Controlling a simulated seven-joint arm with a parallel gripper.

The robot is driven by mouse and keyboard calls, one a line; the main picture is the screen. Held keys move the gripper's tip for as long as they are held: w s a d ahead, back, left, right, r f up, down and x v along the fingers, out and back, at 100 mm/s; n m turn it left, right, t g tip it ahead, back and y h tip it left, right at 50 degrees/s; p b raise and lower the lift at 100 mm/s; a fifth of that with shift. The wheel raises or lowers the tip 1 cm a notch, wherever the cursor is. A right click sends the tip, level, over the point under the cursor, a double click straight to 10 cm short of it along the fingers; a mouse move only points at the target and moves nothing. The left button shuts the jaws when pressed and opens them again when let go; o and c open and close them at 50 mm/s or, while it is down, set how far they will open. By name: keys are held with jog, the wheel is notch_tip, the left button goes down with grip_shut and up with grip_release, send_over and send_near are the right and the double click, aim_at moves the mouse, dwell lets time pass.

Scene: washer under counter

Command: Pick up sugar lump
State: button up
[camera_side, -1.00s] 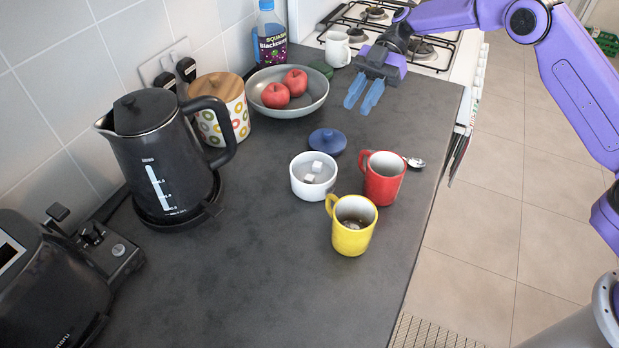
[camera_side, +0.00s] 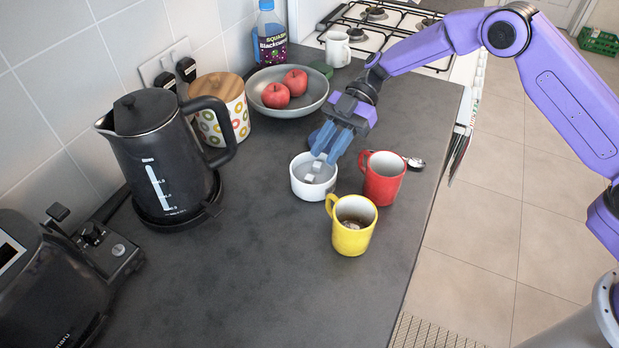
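Two white sugar lumps show inside a white bowl (camera_side: 313,190) on the dark counter; one sugar lump (camera_side: 317,167) is close to my fingertips, the other (camera_side: 309,178) lies lower in the bowl. My gripper (camera_side: 325,156) points down over the back rim of the bowl, its blue fingers apart. I see nothing held between them. Whether the fingertips touch a lump cannot be told.
A red mug (camera_side: 384,185) stands close to the bowl's right, with a spoon (camera_side: 415,163) behind it. A yellow mug (camera_side: 350,240) with dark contents stands in front. A kettle (camera_side: 160,160) is at left, a bowl of apples (camera_side: 318,92) behind.

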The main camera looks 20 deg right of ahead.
aim_at(312, 176)
jog(key=shift+x, duration=2.65)
jog(key=shift+s, duration=0.15)
grip_shut()
